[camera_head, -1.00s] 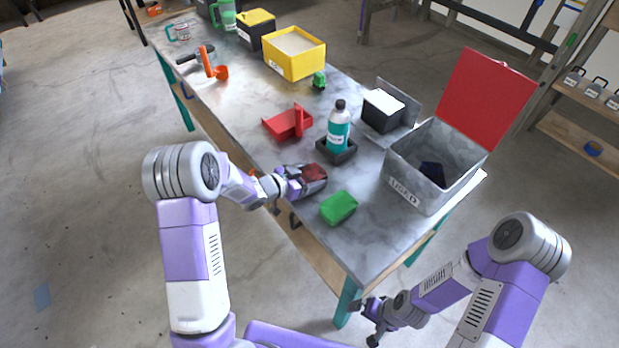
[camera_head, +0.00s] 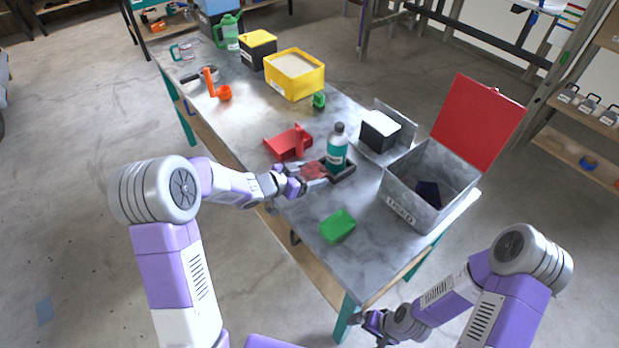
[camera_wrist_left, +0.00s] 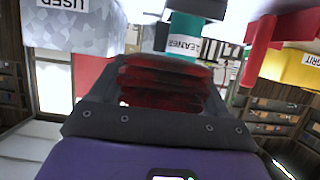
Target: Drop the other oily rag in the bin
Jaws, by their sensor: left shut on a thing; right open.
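My left gripper (camera_head: 314,171) is shut on a dark red rag (camera_wrist_left: 160,85), which fills the space between its fingers in the left wrist view. It is at the left side of the black tray holding the cleaner bottle (camera_head: 337,152); I cannot tell whether they touch. The bin is a grey metal box marked USED (camera_head: 399,206) on the right of the table, its red lid (camera_head: 477,122) open. A dark blue rag (camera_head: 428,193) lies inside it. In the left wrist view the bin (camera_wrist_left: 75,30) is at the upper left. My right gripper (camera_head: 373,324) is open, low beside the table's near end.
A green block (camera_head: 338,226) lies on the near table. A red holder (camera_head: 288,143) is just beyond my left gripper. A black box with white contents (camera_head: 380,131) stands between the bottle and the bin's far side. A yellow grit box (camera_head: 294,76) is farther back.

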